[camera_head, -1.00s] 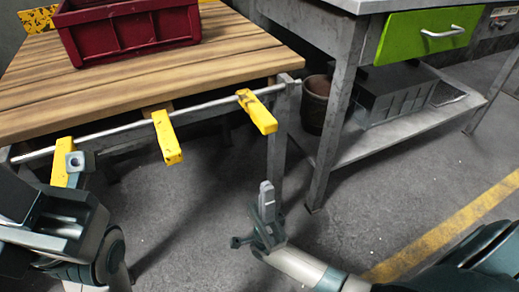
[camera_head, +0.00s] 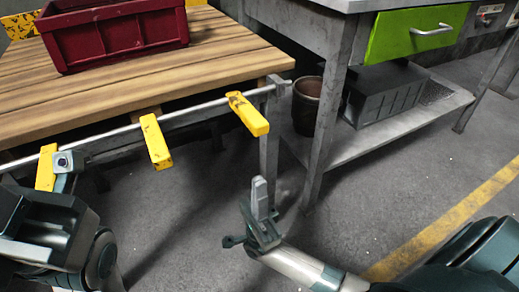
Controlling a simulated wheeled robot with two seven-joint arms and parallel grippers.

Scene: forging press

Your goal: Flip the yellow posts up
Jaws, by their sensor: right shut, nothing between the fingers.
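Three yellow posts hang on a metal rod along the front edge of the wooden table. The right post (camera_head: 248,114) and the middle post (camera_head: 156,143) stick out toward me from the rod, tilted downward. The left post (camera_head: 46,168) is partly hidden by my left arm's end. My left gripper (camera_head: 62,160) is at the left post, seen from behind; its fingers are mostly hidden, so its opening cannot be told. My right gripper (camera_head: 260,195) is shut and empty, pointing up, below the right post and apart from it.
A dark red crate (camera_head: 115,35) stands on the wooden table (camera_head: 215,45). To the right is a metal workbench with a green drawer (camera_head: 415,32), a grey box (camera_head: 385,90) on its lower shelf and a bucket (camera_head: 304,105) beside it. The floor around my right gripper is clear.

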